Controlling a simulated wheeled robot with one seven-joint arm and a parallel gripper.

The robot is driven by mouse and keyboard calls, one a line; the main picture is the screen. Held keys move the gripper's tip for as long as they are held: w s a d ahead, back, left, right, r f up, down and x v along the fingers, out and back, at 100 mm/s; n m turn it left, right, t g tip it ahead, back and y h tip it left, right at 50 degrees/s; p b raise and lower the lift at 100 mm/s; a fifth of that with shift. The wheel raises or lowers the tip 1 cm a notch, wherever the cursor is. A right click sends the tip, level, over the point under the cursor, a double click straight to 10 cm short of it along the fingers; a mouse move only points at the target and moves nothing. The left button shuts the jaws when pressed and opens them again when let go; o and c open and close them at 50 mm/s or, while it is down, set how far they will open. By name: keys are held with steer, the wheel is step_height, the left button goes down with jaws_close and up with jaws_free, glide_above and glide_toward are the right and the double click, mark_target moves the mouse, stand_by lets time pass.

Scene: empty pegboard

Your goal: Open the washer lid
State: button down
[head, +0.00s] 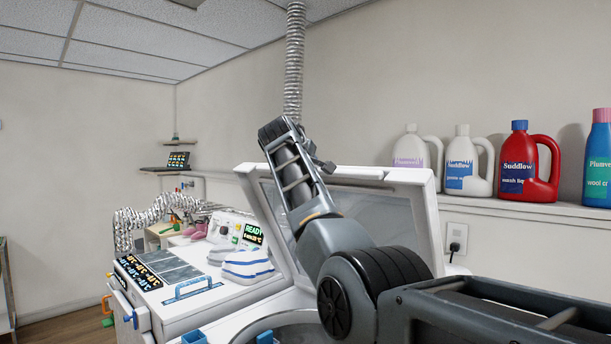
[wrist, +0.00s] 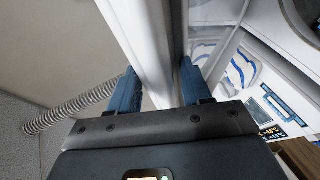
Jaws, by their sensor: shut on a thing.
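The washer lid (head: 428,222) stands raised and steeply tilted in the head view, a white frame around a clear panel. Part of it is hidden behind my arm. My gripper (head: 325,165) is at the lid's upper edge. In the wrist view, the blue fingers of my gripper (wrist: 158,85) are on either side of the lid's white rim (wrist: 145,45), shut on it. The white washer (head: 262,312) is below, and part of its round drum opening shows in front of the lid.
A ribbed duct (head: 294,65) rises behind the lid. Several detergent bottles, including a red one (head: 520,162), stand on the wall ledge (head: 530,208) at right. A second white machine (head: 160,300) with folded striped cloth (head: 247,266) on top stands at left.

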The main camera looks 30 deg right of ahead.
steer(key=shift+d, duration=0.15)
steer(key=c, duration=0.7)
jaws_free()
steer(key=shift+f, duration=0.1)
steer(key=shift+c, duration=0.2)
steer(key=b+v, duration=0.2)
steer(key=v, duration=0.5)
steer(key=shift+s+a, duration=0.2)
steer(key=shift+a, duration=0.1)
